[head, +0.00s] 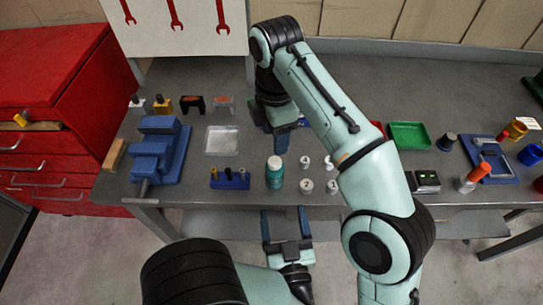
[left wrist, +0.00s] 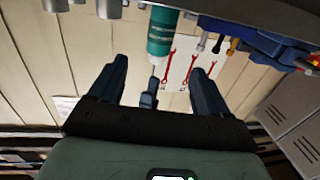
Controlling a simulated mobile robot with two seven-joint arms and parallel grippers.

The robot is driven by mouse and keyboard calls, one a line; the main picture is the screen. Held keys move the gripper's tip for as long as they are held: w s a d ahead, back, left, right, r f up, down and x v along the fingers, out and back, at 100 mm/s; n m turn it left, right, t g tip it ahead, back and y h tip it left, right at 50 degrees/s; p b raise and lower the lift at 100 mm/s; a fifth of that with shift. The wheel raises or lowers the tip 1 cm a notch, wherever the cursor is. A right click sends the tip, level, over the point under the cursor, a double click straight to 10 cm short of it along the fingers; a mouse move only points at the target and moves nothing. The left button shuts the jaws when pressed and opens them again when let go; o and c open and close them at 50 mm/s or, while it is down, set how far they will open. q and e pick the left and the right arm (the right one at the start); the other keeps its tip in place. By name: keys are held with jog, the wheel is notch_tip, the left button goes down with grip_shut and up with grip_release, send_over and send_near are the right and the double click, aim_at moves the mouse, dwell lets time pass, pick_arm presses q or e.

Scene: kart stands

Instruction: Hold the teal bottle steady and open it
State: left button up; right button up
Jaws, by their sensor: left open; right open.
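The teal bottle (head: 275,180) stands upright near the front edge of the grey workbench, with a white cap (head: 274,162) on top. My left gripper (head: 285,211) is open and empty in front of the bench edge, its fingers pointing toward the bottle but apart from it. In the left wrist view, which looks upside down, the bottle (left wrist: 162,32) lies beyond the gap between the open fingers, cap downward in the picture. My right gripper (head: 282,148) is over the bench just behind the bottle, pointing down. It looks apart from the bottle; its jaw gap is hard to see.
A blue holder (head: 230,182) with small pieces stands left of the bottle, and a blue vise (head: 158,152) farther left. A green tray (head: 408,135) is farther right. Bare bench lies between holder and bottle.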

aim_at(276, 179)
jog(key=shift+s+r, duration=0.1)
jog(key=shift+s, duration=0.2)
pick_arm(q)
jog(key=w, duration=0.4)
jog(key=w+a, duration=0.1)
jog(key=w, duration=0.3)
jog(key=w+a, duration=0.1)
jog(key=w, duration=0.3)
jog(key=shift+w, duration=0.3)
